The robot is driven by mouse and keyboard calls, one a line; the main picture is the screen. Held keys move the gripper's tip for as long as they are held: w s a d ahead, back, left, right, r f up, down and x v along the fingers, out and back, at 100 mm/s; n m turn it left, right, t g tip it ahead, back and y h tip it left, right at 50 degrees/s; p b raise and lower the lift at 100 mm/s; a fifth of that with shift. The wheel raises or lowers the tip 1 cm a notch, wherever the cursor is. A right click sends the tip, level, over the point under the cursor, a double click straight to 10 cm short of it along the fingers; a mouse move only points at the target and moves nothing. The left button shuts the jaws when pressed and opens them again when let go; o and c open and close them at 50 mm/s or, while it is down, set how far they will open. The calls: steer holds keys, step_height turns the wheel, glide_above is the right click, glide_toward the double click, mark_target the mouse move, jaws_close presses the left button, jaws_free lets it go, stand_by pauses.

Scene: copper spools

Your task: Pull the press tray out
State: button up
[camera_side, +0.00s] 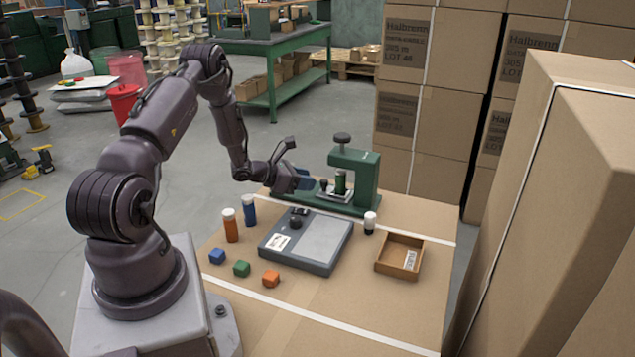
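A green press (362,178) with a dark knob on top stands at the back of the cardboard work surface. At its foot is a small pale press tray (328,196), low between the press column and my gripper. A small dark knob (323,185) stands at the tray's left side. A dark green cylinder (340,182) is upright under the press head. My gripper (306,183) is just left of the small knob, low over the press base. Its fingers are small and dark here, and I cannot tell whether they are open or touch the knob.
A grey flat box (325,239) with a black knob lies in front of the press. Orange (231,226) and blue (249,211) bottles stand left, a white-capped black bottle (369,223) and wooden box (400,257) right. Blue, green and orange cubes (271,278) lie in front.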

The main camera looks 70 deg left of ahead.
mark_target(318, 192)
steer(key=shift+x, duration=2.05)
jaws_close()
steer(key=s+a, duration=0.9)
jaws_free()
steer(key=shift+d, duration=0.1)
steer(key=shift+s, duration=0.1)
